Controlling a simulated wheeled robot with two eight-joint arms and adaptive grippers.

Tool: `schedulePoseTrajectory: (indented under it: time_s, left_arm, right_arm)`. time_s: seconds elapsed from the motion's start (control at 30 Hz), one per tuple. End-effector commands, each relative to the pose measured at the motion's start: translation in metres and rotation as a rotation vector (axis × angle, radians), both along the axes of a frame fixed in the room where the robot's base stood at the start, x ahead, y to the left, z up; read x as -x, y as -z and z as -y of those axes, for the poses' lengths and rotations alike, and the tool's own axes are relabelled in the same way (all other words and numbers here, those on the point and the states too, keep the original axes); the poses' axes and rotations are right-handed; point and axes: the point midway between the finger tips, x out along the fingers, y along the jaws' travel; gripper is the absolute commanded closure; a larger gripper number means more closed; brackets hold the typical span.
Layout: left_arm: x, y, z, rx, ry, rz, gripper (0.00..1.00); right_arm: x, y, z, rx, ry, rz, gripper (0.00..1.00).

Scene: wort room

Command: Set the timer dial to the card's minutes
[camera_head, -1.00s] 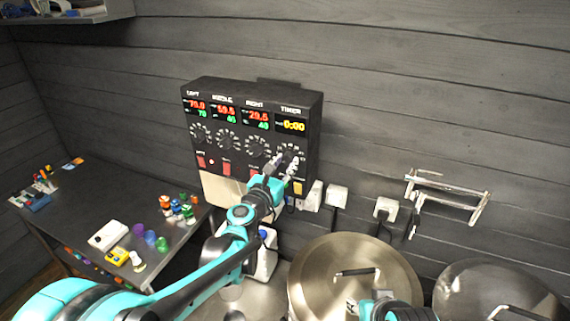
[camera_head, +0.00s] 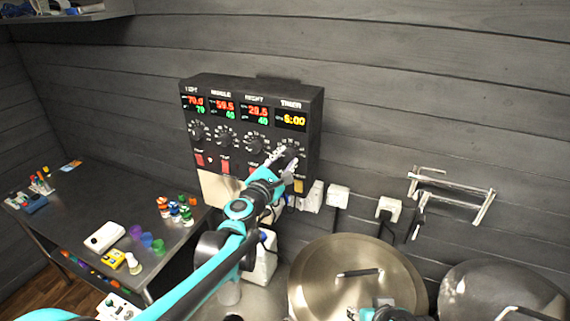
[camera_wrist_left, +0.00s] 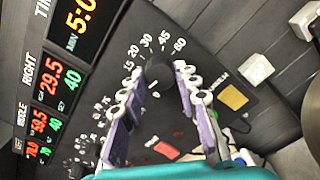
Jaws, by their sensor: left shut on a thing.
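The black control panel (camera_head: 243,185) hangs on the wall with LEFT, MIDDLE, RIGHT and TIMER columns. The timer display (camera_head: 291,121) is lit yellow and seems to read 5:00; its 5 also shows in the left wrist view (camera_wrist_left: 82,22). My right gripper is at the bottom edge of the head view (camera_head: 372,313), mostly cut off. I cannot make out a card with minutes.
A yellow button (camera_wrist_left: 233,98) and a red switch (camera_wrist_left: 163,149) lie close to the left fingers. A lidded kettle (camera_head: 355,285) stands below right. A dark table (camera_head: 90,205) with small items is at left. White wall sockets (camera_head: 338,195) sit right of the panel.

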Motion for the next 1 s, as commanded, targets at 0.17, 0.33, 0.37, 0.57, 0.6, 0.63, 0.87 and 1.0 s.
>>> schedulePoseTrajectory:
  time_s: [0.17,0.33,0.37,0.57,0.6,0.63,0.87,1.0]
  left_arm:
    - [0.001,0.002,0.000,-0.152,0.000,0.063,0.98]
    - [0.000,0.002,0.000,-0.301,0.001,0.124,0.98]
    - [0.000,0.002,0.000,-0.328,0.002,0.136,0.98]
    - [0.000,0.001,0.000,-0.494,0.002,0.205,0.98]
    - [0.001,0.001,0.000,-0.525,0.002,0.217,0.98]
    - [0.001,0.001,0.000,-0.547,0.002,0.226,0.98]
    - [0.001,0.001,0.000,-0.685,0.002,0.283,0.98]
    - [0.001,0.001,0.000,-0.740,0.002,0.306,0.98]
  right_arm:
    - [0.000,0.009,0.000,0.000,0.000,0.000,0.60]
    - [0.000,0.015,0.000,0.000,0.000,0.000,0.60]
    - [0.000,0.015,0.000,0.000,0.000,0.000,0.60]
    - [0.000,0.021,0.000,0.000,0.000,0.000,0.60]
    - [0.000,0.022,0.000,0.000,0.000,0.000,0.60]
    - [0.000,0.023,0.000,0.000,0.000,0.000,0.60]
    - [0.000,0.027,0.000,0.000,0.000,0.000,0.60]
    - [0.000,0.028,0.000,0.000,0.000,0.000,0.60]
